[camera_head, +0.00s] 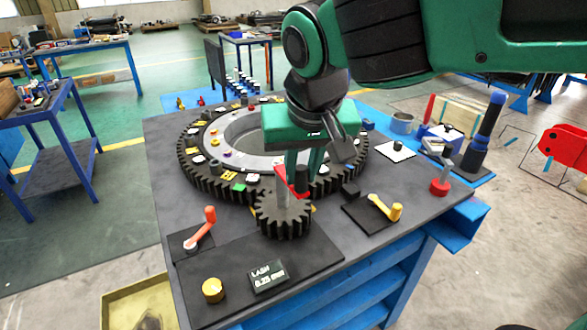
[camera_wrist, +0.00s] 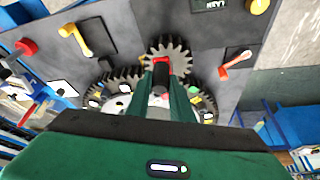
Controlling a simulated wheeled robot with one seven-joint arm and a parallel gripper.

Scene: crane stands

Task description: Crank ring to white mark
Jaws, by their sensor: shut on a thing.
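The large dark toothed ring (camera_head: 190,170) lies flat on the table, with coloured and white tags around its top face. I cannot tell which white tag is the mark. A small dark pinion gear (camera_head: 284,222) meshes at its near side; it also shows in the wrist view (camera_wrist: 181,58). A red crank (camera_head: 283,180) sits on the pinion's grey shaft. My gripper (camera_head: 303,172) is shut on the crank's black handle (camera_wrist: 160,76), which stands between the fingers in the wrist view. My gripper and arm hide part of the ring's right side.
An orange-handled crank (camera_head: 205,226) lies left and a yellow-handled one (camera_head: 386,207) right of the pinion. A red-based post (camera_head: 441,180) and blue-black tool (camera_head: 487,135) stand right.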

